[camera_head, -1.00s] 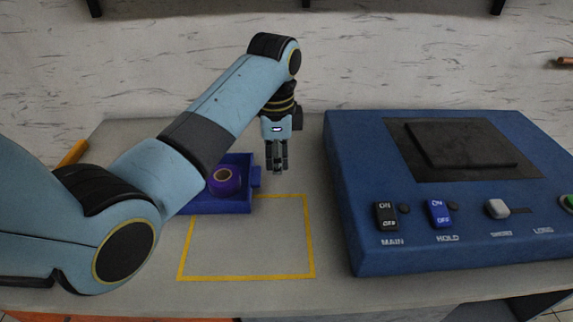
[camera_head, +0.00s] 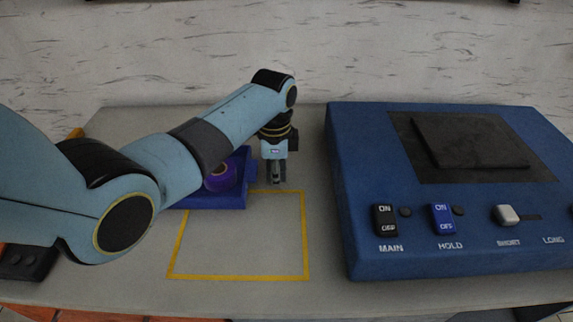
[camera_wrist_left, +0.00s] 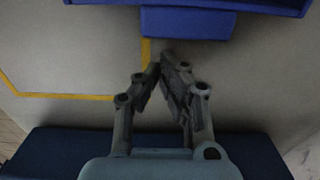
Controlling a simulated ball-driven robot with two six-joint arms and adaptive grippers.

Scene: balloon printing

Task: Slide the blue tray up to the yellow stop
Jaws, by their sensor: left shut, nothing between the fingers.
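The blue tray (camera_head: 240,200) lies on the table, partly hidden behind my left arm, with a purple ring-shaped roll (camera_head: 219,179) in it. My left gripper (camera_head: 276,183) points down just right of the tray, low over the table. Its fingers are shut and empty. In the left wrist view, the fingertips (camera_wrist_left: 165,58) are close to the tray's protruding blue tab (camera_wrist_left: 188,22); I cannot tell whether they touch. A yellow bar, seemingly the stop (camera_head: 76,133), shows at the far left, mostly hidden by my arm. My right gripper is not in view.
A yellow outlined square (camera_head: 240,277) is marked on the table in front of the tray and is empty. A large blue machine (camera_head: 350,180) with switches fills the right side. A marbled wall stands behind the table.

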